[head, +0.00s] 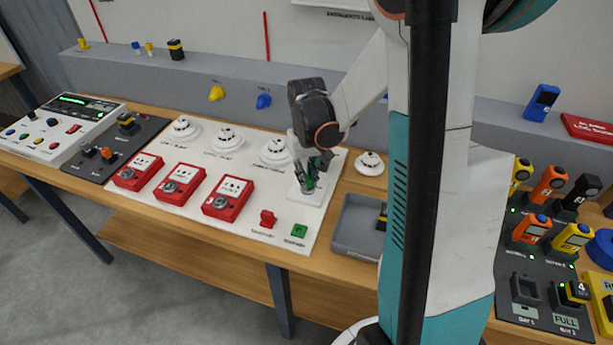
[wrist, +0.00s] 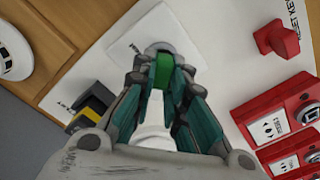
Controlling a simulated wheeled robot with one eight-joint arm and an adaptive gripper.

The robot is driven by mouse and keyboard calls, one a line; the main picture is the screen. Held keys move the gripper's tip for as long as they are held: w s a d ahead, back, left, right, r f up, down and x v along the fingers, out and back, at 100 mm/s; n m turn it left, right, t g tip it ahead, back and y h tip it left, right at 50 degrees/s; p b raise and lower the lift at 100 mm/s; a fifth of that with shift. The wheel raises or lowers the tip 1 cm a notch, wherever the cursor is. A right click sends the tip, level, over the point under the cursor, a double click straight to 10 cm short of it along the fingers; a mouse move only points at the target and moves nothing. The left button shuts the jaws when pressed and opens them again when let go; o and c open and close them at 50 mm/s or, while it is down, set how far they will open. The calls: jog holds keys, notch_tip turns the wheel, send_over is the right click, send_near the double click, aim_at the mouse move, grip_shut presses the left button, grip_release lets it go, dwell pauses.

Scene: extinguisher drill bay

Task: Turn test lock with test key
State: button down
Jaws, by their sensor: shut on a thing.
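My gripper (head: 312,181) is over a white plate (wrist: 130,30) on the display board, behind the small green holder (head: 299,231). Its fingers (wrist: 163,88) are shut on a green piece, which I take to be the test key (wrist: 163,70). The green piece points at a round grey lock (wrist: 160,48) on the plate and appears to meet it. How deep it sits cannot be told, as the fingers hide part of it. The red reset key (head: 267,217) stands to the left of the green holder; it also shows in the wrist view (wrist: 280,40).
Red call points (head: 228,198) line the board at left, with white detectors (head: 276,151) behind. A grey tray (head: 350,237) lies to the right. A dark and yellow block (wrist: 95,105) is close beside my fingers. My column blocks part of the bench.

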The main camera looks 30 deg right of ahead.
jog(key=shift+m, duration=0.7)
jog(key=shift+d+m, duration=0.1)
jog(key=shift+m, duration=1.1)
jog(key=c, duration=1.5)
grip_release()
jog(key=shift+c, duration=0.2)
jog(key=o, duration=0.3)
jog(key=shift+o, duration=0.2)
jog(key=shift+r, duration=0.15)
